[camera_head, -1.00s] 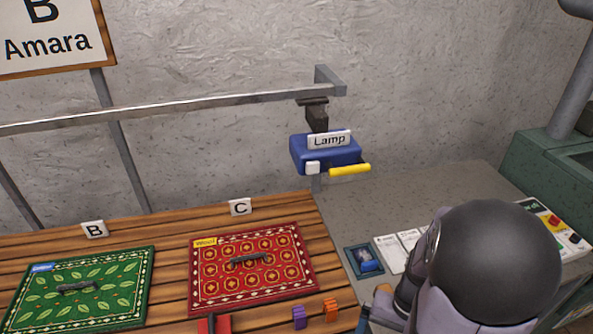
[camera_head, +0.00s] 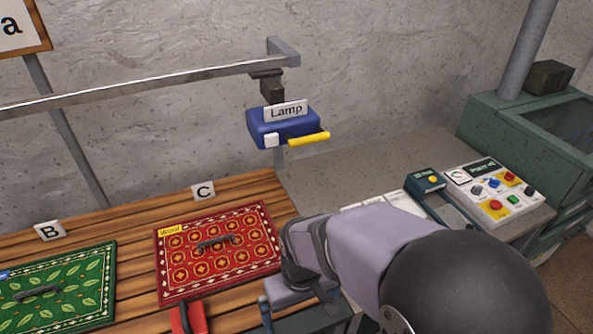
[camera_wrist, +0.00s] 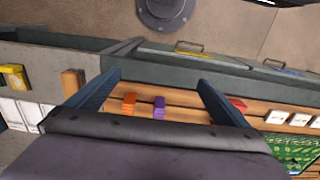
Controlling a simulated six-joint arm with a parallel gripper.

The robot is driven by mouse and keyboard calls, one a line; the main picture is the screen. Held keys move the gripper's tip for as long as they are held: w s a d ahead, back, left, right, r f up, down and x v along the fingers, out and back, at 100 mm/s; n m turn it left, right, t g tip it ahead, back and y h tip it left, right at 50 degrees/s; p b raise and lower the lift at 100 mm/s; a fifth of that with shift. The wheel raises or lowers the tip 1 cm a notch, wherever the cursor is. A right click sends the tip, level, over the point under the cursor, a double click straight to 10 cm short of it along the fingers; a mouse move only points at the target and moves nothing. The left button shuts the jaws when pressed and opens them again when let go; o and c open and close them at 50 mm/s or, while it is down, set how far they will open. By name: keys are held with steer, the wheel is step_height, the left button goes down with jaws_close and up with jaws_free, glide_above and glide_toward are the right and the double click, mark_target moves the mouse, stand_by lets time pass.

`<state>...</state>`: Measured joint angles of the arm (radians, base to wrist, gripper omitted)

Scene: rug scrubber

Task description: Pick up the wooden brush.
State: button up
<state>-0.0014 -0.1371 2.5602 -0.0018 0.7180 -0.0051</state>
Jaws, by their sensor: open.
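A tan, wood-coloured block (camera_wrist: 73,84), which looks like the wooden brush, stands at the left in the wrist view, just beyond my left finger. Its lower part is hidden behind that finger, and my arm covers this area in the head view. My gripper (camera_wrist: 158,82) is open and empty, its two dark blue fingers spread wide. An orange brush-like piece (camera_wrist: 129,104) and a purple one (camera_wrist: 159,106) show between the fingers on the wooden slats. The tan block lies outside the finger gap, to its left.
A red rug (camera_head: 182,276) and a green rug (camera_head: 98,305) lie on the slatted table. A red-handled item (camera_head: 188,319) is at the front. The lamp (camera_head: 285,128) hangs above the table. A button panel (camera_head: 497,192) stands at right.

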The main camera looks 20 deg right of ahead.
steer(key=w+d+f+n+h+b, duration=0.2)
steer(key=w+d+f+n, duration=0.3)
steer(key=d+n, duration=0.5)
steer(key=w+d+f+n+h+b, duration=0.3)
steer(key=w+d+n, duration=0.5)
steer(key=d, duration=0.4)
steer(key=shift+y, duration=0.3)
steer(key=shift+s+p+x, duration=0.15)
steer(key=shift+p+x, duration=0.2)
steer(key=shift+x, duration=1.45)
steer(key=shift+s+p+x, duration=0.1)
steer(key=shift+p+x, duration=0.2)
steer(key=shift+x, duration=1.5)
steer(key=shift+a, duration=0.1)
steer(key=c, duration=1)
